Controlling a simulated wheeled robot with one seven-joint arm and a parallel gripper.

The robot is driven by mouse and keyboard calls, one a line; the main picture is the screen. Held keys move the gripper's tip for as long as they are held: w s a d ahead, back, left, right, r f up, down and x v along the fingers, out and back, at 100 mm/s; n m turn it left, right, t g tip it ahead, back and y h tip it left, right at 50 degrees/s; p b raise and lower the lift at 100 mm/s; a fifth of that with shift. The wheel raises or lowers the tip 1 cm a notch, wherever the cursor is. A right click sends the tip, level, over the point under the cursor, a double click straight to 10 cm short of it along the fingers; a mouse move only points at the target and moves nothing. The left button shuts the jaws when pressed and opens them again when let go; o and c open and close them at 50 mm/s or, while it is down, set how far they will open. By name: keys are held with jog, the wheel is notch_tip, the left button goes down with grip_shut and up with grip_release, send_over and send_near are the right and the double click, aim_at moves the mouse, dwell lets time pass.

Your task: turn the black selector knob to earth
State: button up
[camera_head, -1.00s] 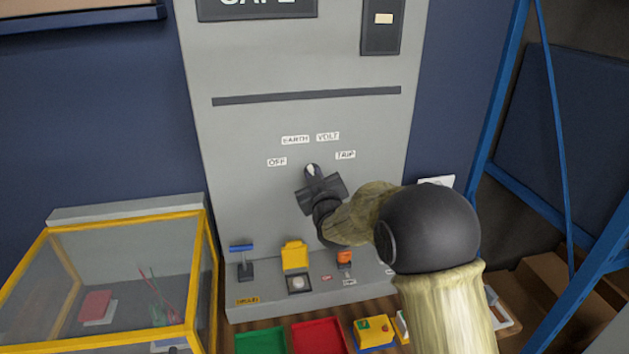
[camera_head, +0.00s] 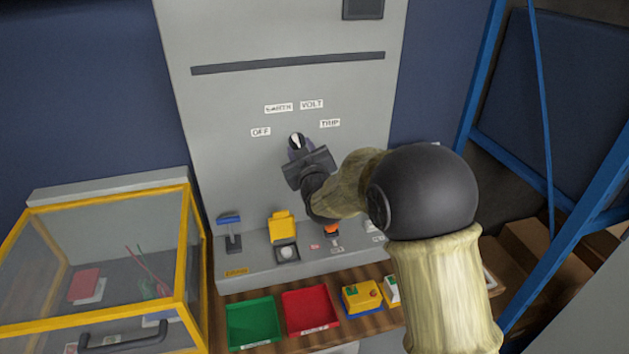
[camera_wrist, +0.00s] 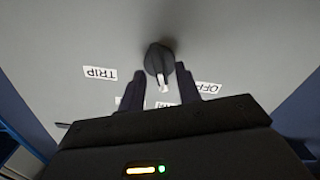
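The black selector knob (camera_head: 295,146) is on the grey panel, below the OFF, EARTH (camera_head: 278,108), VOLT (camera_head: 311,104) and TRIP labels. Its white pointer faces up in the head view, toward the EARTH and VOLT side. In the wrist view the knob (camera_wrist: 158,60) appears upside down, its pointer directed roughly at the partly hidden EARTH label (camera_wrist: 168,103). My gripper (camera_wrist: 159,72) is open, one finger on each side of the knob's pointer end, with gaps visible. In the head view my gripper (camera_head: 303,160) covers the knob's lower part.
Below are a blue-handled switch (camera_head: 230,232), a yellow-lidded button (camera_head: 283,238) and an orange part (camera_head: 332,230). Green (camera_head: 254,325) and red (camera_head: 310,308) trays lie on the wooden shelf. A yellow-framed clear case (camera_head: 95,265) stands left, a blue rack (camera_head: 545,200) right.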

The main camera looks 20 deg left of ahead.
jog(key=b+v, duration=0.3)
jog(key=v, duration=1.2)
jog(key=shift+d+b, duration=0.15)
jog(key=shift+b, duration=0.25)
jog(key=shift+f, duration=0.1)
jog(key=d+f+m+g+h+p, duration=0.2)
jog(key=d+f+m+g+h, duration=0.15)
jog(key=d, duration=0.45)
jog(key=d+f+m+g+h+p, duration=0.2)
jog(key=d+f+h, duration=0.15)
jog(key=d, duration=0.55)
jog(key=s+d+f+m+g+h+p, duration=0.1)
jog(key=s+d+f+m+g, duration=0.1)
jog(key=s+d, duration=0.5)
jog(key=s+d+f+m+g+h+p, duration=0.1)
jog(key=s+d+f+m+g, duration=0.1)
jog(key=s+d+g, duration=0.3)
jog(key=s+d+m, duration=0.1)
jog(key=s, duration=0.2)
jog(key=shift+d+f+p, duration=0.35)
jog(key=shift+o, duration=0.3)
jog(key=shift+w, duration=0.1)
